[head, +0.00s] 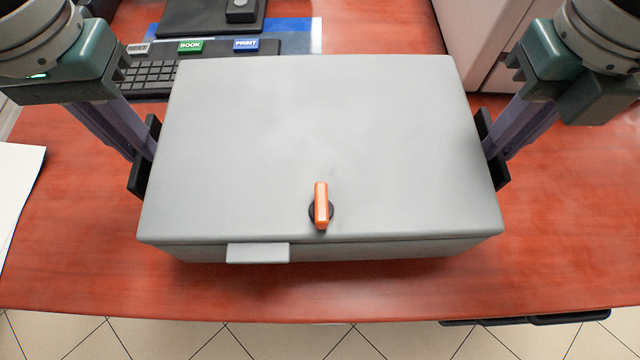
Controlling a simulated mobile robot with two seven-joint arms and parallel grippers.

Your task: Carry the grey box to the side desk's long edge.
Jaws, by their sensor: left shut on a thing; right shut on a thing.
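The grey box (320,130) is level over the red-brown desk (330,290), its lid shut. An orange latch (321,206) sits on the lid near its front edge, and a grey tab (257,253) sticks out at the front left. My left gripper (146,158) is shut on the box at its left side, at a black part there. My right gripper (489,152) is shut on the box at its right side in the same way. The fingertips are partly hidden. I cannot tell whether the box's underside touches the desk.
White paper (15,190) lies at the far left. Tiled floor (300,340) shows beyond the desk's front edge.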

